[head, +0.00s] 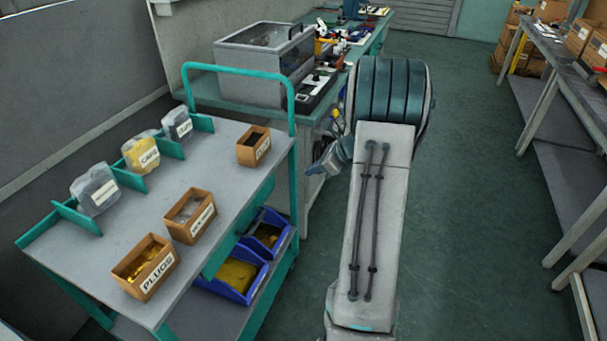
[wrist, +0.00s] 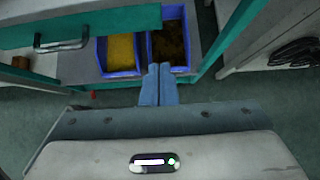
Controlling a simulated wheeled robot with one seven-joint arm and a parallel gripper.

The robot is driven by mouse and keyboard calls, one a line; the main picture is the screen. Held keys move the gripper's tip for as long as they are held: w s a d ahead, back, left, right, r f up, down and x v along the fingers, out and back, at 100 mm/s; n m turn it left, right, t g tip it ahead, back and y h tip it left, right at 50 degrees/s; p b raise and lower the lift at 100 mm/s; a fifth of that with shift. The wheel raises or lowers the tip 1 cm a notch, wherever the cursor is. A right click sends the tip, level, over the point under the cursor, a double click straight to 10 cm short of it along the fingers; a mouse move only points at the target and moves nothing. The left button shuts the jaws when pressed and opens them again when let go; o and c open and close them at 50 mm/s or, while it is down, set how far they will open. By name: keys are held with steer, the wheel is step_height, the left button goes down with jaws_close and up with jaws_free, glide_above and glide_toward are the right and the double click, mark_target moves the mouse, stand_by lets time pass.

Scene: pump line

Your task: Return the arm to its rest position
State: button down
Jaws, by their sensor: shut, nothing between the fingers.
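My gripper (wrist: 158,72) shows in the wrist view with its two blue fingers together and nothing between them. In the head view the gripper (head: 316,169) shows small at the left of my grey arm, pointing left toward the cart. It hangs in the free space beside the cart's right side. Part of the wrist is hidden behind my arm's upper link.
A teal-framed cart (head: 150,215) stands at left with boxes and clear containers on top. Blue bins (head: 235,277) sit on its lower shelf. A workbench (head: 345,55) with a grey case (head: 262,65) is behind. Another table (head: 560,55) is at right. The floor (head: 470,200) between is clear.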

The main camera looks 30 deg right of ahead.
steer(key=s+a+r+n+g+h+p, duration=0.1)
steer(key=s+a+r+n+g+p, duration=0.1)
steer(key=s+a+r+n, duration=0.45)
steer(key=s+a+r+n+g+p, duration=0.2)
steer(key=s+a+r+n, duration=0.2)
steer(key=a+r+n, duration=0.55)
steer(key=s+a+r+n+h+p, duration=0.1)
steer(key=s+a+n+h, duration=0.1)
steer(key=s+a+n, duration=0.2)
steer(key=s+a+r+n+h+p, duration=0.1)
steer(key=s+a+n+h+p, duration=0.1)
steer(key=s+n, duration=0.6)
steer(key=s+a, duration=0.1)
steer(key=s, duration=0.1)
steer(key=shift+s+a+h, duration=0.3)
steer(key=shift+s+a, duration=0.05)
steer(key=shift+s, duration=0.05)
steer(key=shift+r, duration=0.1)
